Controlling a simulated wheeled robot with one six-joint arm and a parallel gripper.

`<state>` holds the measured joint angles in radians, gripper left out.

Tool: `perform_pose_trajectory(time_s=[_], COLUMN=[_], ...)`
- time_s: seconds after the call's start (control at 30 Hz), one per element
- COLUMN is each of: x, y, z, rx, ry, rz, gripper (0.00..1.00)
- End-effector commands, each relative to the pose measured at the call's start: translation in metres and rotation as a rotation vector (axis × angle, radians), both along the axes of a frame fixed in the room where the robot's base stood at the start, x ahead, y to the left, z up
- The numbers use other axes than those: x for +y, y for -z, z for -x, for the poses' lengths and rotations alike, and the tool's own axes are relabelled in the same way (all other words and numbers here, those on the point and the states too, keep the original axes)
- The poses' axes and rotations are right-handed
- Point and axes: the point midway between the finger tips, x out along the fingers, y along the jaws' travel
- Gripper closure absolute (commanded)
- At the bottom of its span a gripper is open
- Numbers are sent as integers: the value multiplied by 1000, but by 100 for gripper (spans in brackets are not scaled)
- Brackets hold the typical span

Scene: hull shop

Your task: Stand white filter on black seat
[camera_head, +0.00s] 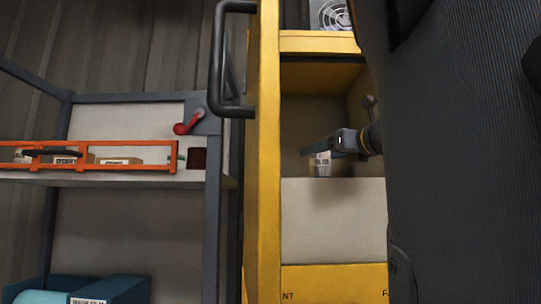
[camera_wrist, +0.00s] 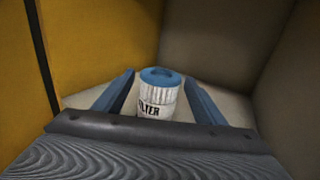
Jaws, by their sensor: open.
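The white filter (camera_head: 320,169), with dark lettering, stands upright on the pale floor inside the yellow cabinet. In the wrist view the filter (camera_wrist: 157,100) shows its blue top and pleated white side. My gripper (camera_head: 318,152) reaches into the cabinet from the right. In the wrist view my gripper (camera_wrist: 158,78) is open, with one blue finger on each side of the filter and gaps between. The filter's lower end is hidden by the gripper body there. I cannot make out a black seat in either view.
The yellow cabinet (camera_head: 263,150) has close side walls around the gripper, and an open door edge with a black handle (camera_head: 218,60). A fan unit (camera_head: 333,15) sits above. At left, a rack shelf (camera_head: 120,178) holds boxes behind an orange rail (camera_head: 90,143), near a red lever (camera_head: 183,128).

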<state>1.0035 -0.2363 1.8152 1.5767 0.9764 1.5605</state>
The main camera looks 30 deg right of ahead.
Motion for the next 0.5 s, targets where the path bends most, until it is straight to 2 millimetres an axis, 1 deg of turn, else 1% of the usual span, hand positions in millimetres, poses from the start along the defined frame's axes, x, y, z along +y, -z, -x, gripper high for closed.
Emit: perform_pose_trajectory(time_s=[0.03, 0.2, 0.5], x=[-1, 0, -1], y=[1, 1, 2], z=[12, 45, 53], rx=[-1, 0, -8], ry=[5, 5, -1], rz=[2, 1, 1], gripper=[36, 36, 36])
